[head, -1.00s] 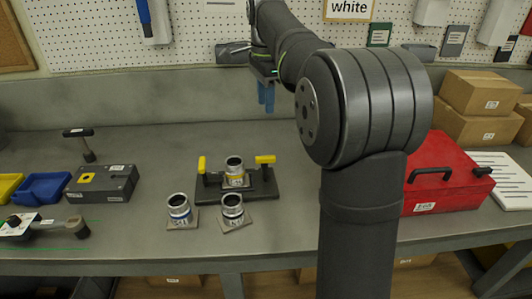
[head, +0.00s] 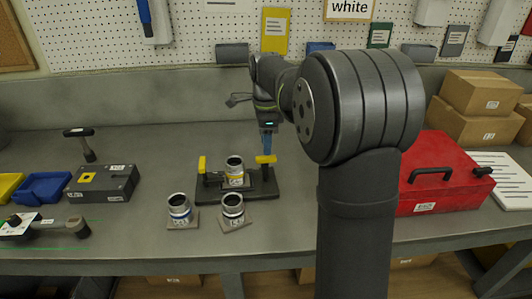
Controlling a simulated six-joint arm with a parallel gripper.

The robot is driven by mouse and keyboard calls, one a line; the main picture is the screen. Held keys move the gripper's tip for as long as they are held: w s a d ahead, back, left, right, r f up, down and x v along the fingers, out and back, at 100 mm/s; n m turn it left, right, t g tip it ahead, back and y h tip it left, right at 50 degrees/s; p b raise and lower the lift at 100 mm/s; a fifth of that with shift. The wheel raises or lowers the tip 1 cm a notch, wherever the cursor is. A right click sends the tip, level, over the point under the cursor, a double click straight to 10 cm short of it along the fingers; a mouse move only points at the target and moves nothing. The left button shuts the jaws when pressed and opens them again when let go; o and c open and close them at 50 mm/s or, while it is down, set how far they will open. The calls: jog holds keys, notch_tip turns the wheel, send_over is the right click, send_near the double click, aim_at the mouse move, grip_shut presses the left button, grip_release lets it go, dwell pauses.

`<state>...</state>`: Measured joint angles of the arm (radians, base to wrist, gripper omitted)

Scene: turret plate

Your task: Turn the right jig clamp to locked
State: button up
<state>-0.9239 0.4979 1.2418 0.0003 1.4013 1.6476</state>
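The jig is a dark base (head: 268,191) on the bench with a yellow-handled clamp at each end. The right jig clamp (head: 262,160) has its yellow handle atop a dark post. The left clamp (head: 202,163) has its yellow handle at the other end.
Two similar silver parts on square plates, one left (head: 180,210) and one right (head: 233,210), stand in front of the jig. A dark grey block (head: 103,184) and a hammer-like tool (head: 80,140) are left. A red toolbox (head: 445,180) is right, behind my arm.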

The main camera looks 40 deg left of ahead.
aim_at(266, 157)
jog(key=shift+f, duration=2.2)
jog(key=shift+c, duration=0.5)
grip_shut()
